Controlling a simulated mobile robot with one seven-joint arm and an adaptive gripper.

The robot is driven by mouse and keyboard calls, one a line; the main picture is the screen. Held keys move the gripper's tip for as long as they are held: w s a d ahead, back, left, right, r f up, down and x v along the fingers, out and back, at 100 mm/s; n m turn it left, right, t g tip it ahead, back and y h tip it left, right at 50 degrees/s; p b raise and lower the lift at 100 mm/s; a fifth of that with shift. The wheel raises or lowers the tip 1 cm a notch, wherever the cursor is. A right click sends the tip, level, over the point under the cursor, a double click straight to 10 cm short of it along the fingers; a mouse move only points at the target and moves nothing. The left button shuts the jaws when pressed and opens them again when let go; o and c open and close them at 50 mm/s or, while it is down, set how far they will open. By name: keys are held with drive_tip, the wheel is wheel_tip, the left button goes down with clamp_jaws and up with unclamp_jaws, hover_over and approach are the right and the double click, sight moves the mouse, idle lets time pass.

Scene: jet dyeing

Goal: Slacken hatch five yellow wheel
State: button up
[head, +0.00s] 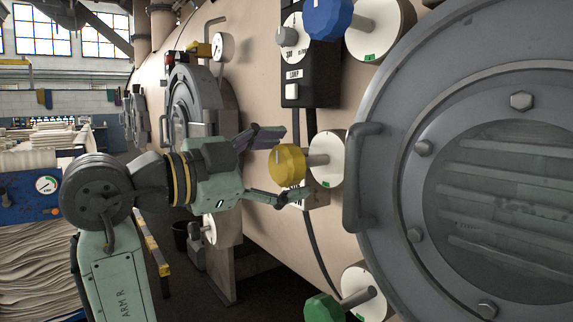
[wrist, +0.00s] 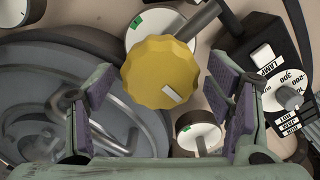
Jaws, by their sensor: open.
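The yellow wheel (head: 287,162) is a faceted knob on a metal stem. The stem comes out of a round white plate (head: 327,158) with a small green mark, to the left of the large hatch (head: 400,160). My gripper (head: 284,166) is open, with one finger above the wheel and one below it in the head view. In the wrist view, the yellow wheel (wrist: 161,72) with a white mark on its face lies ahead between the two fingers (wrist: 166,108). I see no contact between the fingers and the wheel.
A blue wheel (head: 327,18) is above and a green wheel (head: 322,308) below, each on its own stem. A black control box (head: 296,60) with a dial and a lamp button sits above the yellow wheel. The hatch handle (head: 355,175) projects close on the right.

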drive_tip(key=v, duration=1.1)
drive_tip(key=shift+a, duration=0.1)
